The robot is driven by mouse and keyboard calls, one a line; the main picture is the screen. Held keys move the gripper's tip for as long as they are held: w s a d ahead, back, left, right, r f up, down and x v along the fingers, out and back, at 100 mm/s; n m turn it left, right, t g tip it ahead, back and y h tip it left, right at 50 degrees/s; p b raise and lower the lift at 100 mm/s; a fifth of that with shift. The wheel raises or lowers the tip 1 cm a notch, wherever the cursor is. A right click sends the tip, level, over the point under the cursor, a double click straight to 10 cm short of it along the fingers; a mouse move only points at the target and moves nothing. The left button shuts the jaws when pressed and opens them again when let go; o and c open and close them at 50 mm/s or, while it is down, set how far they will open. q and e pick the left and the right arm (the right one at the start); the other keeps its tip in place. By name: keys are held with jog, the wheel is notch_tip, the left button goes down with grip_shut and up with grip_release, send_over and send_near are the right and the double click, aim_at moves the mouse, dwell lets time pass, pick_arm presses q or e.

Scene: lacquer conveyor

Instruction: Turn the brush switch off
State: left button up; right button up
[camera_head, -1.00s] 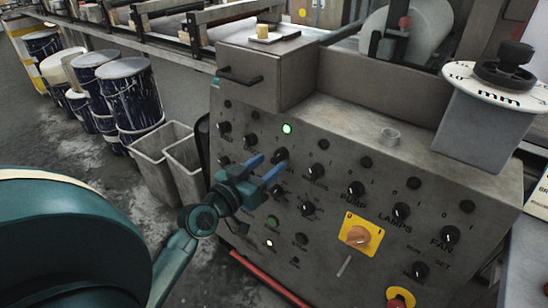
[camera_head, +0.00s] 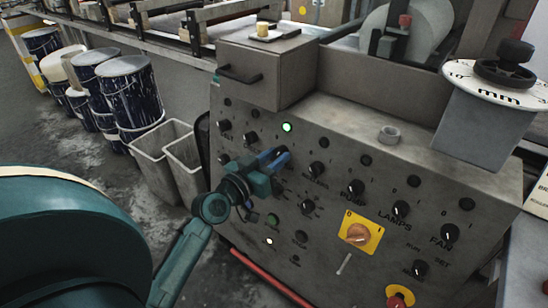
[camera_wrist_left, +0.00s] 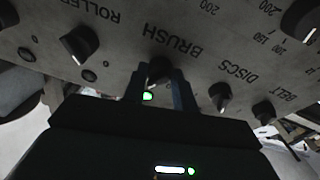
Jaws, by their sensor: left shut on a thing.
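The brush switch (camera_wrist_left: 159,66) is a black knob beside the upside-down word BRUSH in the left wrist view. My left gripper (camera_wrist_left: 160,84) has its two fingers around this knob and is shut on it. In the head view my left gripper (camera_head: 276,158) is up against the sloping grey control panel (camera_head: 330,130), and its blue fingers largely hide the knob. A green lamp (camera_head: 287,127) is lit just above it. The knob's exact angle is hard to tell. My right gripper is not in view.
Neighbouring knobs stand close by, including the roller knob (camera_wrist_left: 79,43) and the discs knob (camera_wrist_left: 220,94). A yellow plate with an orange rotary switch (camera_head: 358,234) is lower on the panel. Grey bins (camera_head: 160,160) and paint-streaked drums (camera_head: 130,95) stand at the left.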

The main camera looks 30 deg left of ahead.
pick_arm(q)
jog(key=shift+c, duration=1.2)
